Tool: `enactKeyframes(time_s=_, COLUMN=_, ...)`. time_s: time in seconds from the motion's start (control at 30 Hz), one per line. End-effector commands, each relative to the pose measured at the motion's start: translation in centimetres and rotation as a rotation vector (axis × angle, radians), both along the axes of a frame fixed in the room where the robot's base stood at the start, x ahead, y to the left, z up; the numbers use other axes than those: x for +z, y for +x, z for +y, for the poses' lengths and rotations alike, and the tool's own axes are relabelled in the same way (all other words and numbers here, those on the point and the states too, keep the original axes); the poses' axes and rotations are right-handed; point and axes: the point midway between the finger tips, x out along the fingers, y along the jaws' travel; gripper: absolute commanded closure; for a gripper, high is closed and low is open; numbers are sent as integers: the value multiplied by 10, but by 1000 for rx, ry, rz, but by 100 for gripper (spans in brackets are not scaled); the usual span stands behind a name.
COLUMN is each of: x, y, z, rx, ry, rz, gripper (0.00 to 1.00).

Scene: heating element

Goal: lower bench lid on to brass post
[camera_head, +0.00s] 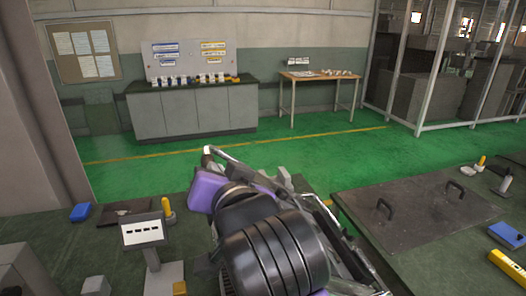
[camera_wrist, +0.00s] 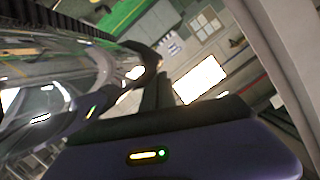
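A dark, flat lid (camera_head: 415,218) with two black handles lies at the right of the green bench in the head view. It looks about level; I cannot tell whether its near-left edge rests on anything. I cannot make out the brass post for certain. My arm fills the lower middle of the head view, left of the lid, and covers part of the bench. My gripper's fingertips cannot be made out there. The wrist view is tilted, with a dark part of my gripper (camera_wrist: 165,95) against the room; whether it is open is unclear.
A small panel on a stand (camera_head: 144,230) and a blue box (camera_head: 80,212) are on the bench at left. A yellow tool (camera_head: 508,264) and a blue block (camera_head: 507,235) lie at right. Behind are a grey cabinet (camera_head: 195,113) and a wooden table (camera_head: 318,78) across green floor.

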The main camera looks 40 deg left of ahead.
Motion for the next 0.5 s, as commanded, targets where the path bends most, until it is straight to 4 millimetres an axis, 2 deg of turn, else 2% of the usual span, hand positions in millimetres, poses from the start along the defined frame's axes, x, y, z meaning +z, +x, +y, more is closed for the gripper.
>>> enactKeyframes(time_s=0.03, x=-27, y=-13, z=14, rx=9, ry=-37, rz=-28, gripper=100)
enactKeyframes(time_s=0.1, x=-49, y=-26, z=26, rx=9, ry=-76, rz=-80, gripper=100)
enactKeyframes(time_s=0.3, x=-111, y=-57, z=52, rx=7, ry=-179, rz=-212, gripper=100)
enactKeyframes(time_s=0.5, x=-160, y=-75, z=66, rx=3, ry=-258, rz=-315, gripper=100)
